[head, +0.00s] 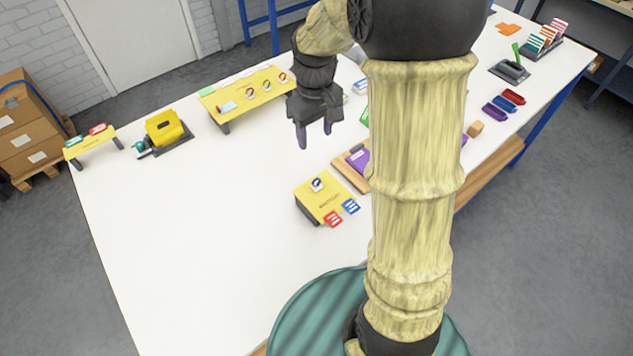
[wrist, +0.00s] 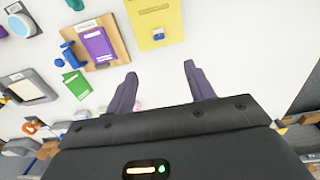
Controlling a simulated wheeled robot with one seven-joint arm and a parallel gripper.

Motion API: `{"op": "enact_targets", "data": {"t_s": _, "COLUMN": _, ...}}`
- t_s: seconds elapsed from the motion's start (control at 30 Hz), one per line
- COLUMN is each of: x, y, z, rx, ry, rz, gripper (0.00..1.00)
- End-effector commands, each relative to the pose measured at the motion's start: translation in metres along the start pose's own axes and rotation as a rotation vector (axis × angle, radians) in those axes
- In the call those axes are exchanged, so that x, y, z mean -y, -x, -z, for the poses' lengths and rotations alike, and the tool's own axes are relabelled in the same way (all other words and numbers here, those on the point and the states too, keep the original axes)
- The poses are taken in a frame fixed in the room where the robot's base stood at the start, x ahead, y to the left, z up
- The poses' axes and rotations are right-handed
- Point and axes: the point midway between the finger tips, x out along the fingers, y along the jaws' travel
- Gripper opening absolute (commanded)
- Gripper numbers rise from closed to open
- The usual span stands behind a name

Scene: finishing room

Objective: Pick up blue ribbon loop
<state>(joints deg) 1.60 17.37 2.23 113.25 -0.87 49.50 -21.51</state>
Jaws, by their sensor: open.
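My gripper (head: 315,133) is open and empty, pointing down above the white table. In the wrist view its two fingers (wrist: 160,74) are apart with bare table between them. A small dark-blue loop-like shape on a white patch (head: 317,184) is on the yellow box, nearer the viewer than my gripper. It also shows as a small blue shape in the wrist view (wrist: 158,34), ahead of the fingers. I cannot tell whether it is a ribbon loop or a printed mark. Similar small shapes (head: 266,86) sit on the long yellow stand behind my gripper.
A yellow dispenser (head: 164,127) stands at left. The table's front left is clear. My arm hides part of the table.

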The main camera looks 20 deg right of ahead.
Motion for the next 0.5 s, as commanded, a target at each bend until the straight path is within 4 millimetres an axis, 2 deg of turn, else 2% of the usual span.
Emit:
{"op": "enact_targets", "data": {"t_s": 0.23, "x": 0.0, "y": -0.008, "z": 0.0, "rx": 0.001, "ry": -0.001, "rz": 0.0, "gripper": 0.54}}
{"op": "enact_targets", "data": {"t_s": 0.5, "x": 0.001, "y": -0.051, "z": -0.001, "rx": 0.005, "ry": -0.001, "rz": 0.002, "gripper": 0.54}}
